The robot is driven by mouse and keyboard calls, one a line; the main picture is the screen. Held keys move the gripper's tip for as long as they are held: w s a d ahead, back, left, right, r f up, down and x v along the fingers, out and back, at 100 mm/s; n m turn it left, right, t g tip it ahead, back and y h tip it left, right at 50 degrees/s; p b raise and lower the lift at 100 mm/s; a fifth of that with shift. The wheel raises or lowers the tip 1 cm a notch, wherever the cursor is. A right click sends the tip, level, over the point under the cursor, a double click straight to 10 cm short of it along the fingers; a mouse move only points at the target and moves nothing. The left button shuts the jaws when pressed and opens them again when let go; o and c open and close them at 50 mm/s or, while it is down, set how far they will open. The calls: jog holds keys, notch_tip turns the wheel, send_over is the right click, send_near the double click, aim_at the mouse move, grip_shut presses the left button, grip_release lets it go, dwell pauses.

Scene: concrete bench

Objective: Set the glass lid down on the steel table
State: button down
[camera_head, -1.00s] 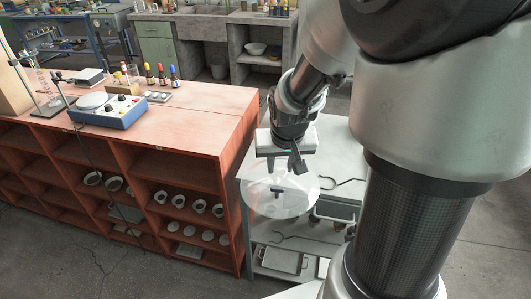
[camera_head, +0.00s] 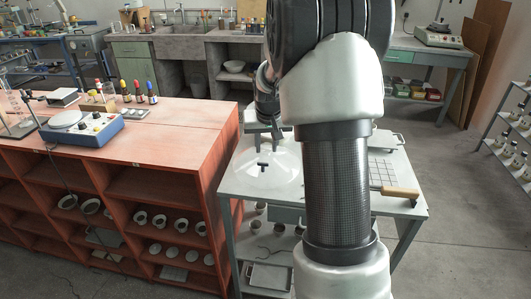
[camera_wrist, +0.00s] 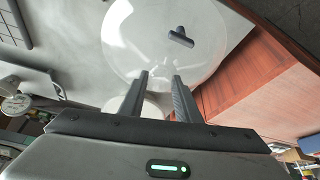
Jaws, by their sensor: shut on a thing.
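The glass lid (camera_head: 284,180) is a clear round disc with a dark knob (camera_head: 263,167). In the head view it shows over the left part of the steel table (camera_head: 400,209); I cannot tell whether it touches the top. My gripper (camera_head: 266,147) is at its far edge, shut on its rim. In the wrist view the gripper's two fingers (camera_wrist: 163,77) meet the rim of the lid (camera_wrist: 140,45), with the knob beyond. There the lid overlaps the pale table top (camera_wrist: 70,30) and comes near the orange cabinet (camera_wrist: 245,80).
The orange shelf cabinet (camera_head: 175,130) stands close to the table's left, with a blue-sided instrument (camera_head: 82,130) on it. A gridded board with a wooden-handled bar (camera_head: 400,192) lies on the table's right. My arm hides the table's middle. A grey tray (camera_head: 268,277) sits below.

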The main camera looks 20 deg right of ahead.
aim_at(266, 152)
jog(key=shift+w+d, duration=0.2)
jog(key=shift+w, duration=0.35)
jog(key=shift+f+b, duration=0.5)
jog(key=shift+f, duration=1.2)
jog(key=shift+f, duration=0.15)
jog(key=c, duration=1.3)
grip_release()
jog(key=shift+f, duration=0.1)
